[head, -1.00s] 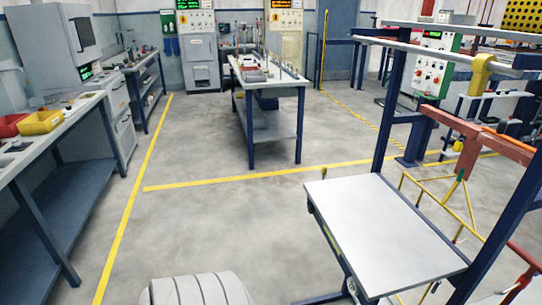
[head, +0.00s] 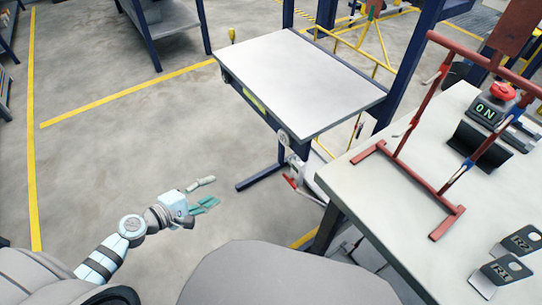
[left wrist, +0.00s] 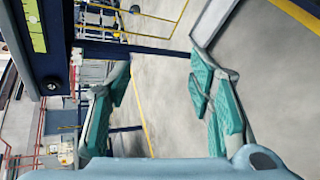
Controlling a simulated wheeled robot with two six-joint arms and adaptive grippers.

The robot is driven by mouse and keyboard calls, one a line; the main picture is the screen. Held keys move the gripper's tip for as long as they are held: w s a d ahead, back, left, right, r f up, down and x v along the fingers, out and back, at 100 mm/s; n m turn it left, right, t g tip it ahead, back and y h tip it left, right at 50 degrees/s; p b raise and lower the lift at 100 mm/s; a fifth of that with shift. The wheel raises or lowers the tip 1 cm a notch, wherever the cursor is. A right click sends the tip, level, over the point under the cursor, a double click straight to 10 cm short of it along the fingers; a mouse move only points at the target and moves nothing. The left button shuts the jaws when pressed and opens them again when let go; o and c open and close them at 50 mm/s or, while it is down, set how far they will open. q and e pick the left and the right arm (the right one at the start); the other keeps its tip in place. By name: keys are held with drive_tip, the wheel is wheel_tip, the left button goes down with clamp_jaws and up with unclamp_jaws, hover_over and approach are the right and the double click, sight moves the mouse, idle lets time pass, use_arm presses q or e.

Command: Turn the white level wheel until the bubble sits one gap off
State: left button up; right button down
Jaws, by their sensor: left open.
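The grey-topped table (head: 300,75) has a yellow-green level vial (head: 254,101) on its dark front edge. The vial also shows in the left wrist view (left wrist: 35,28), turned on its side; I cannot make out where its bubble sits. A small whitish round part (head: 284,137), which looks like the level wheel, is at the table's near corner, above a crank with a red handle (head: 290,182). My left gripper (head: 203,195) is open and empty, left of the wheel and apart from it. Its teal-padded fingers stand wide apart in the left wrist view (left wrist: 160,100). My right gripper is not in view.
A pale bench (head: 400,210) at the right carries a red frame (head: 405,150), a red button box (head: 490,112) and tags marked R1 and R2 (head: 505,268). A blue post stands behind the table's right side. The floor left of the table is clear.

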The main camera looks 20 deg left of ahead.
use_arm(q)
drive_tip(key=d+r+n+t+h+b, duration=0.1)
drive_tip(key=d+r+h, duration=0.25)
drive_tip(key=r, duration=0.35)
drive_tip(key=d+r+n+t+h, duration=0.1)
drive_tip(key=d+r+n+h, duration=0.2)
drive_tip(key=r, duration=0.4)
drive_tip(key=m+p, duration=0.1)
drive_tip(key=p, duration=0.1)
approach(282, 139)
drive_tip(key=x, duration=0.7)
drive_tip(key=shift+r, duration=0.15)
drive_tip(key=shift+w+d, duration=0.35)
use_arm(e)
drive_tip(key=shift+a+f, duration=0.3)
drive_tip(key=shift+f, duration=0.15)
use_arm(q)
drive_tip(key=shift+c, duration=0.4)
drive_tip(key=c, duration=0.8)
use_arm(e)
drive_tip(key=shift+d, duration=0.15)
use_arm(q)
drive_tip(key=shift+m+b, duration=0.35)
drive_tip(key=shift+m, duration=0.05)
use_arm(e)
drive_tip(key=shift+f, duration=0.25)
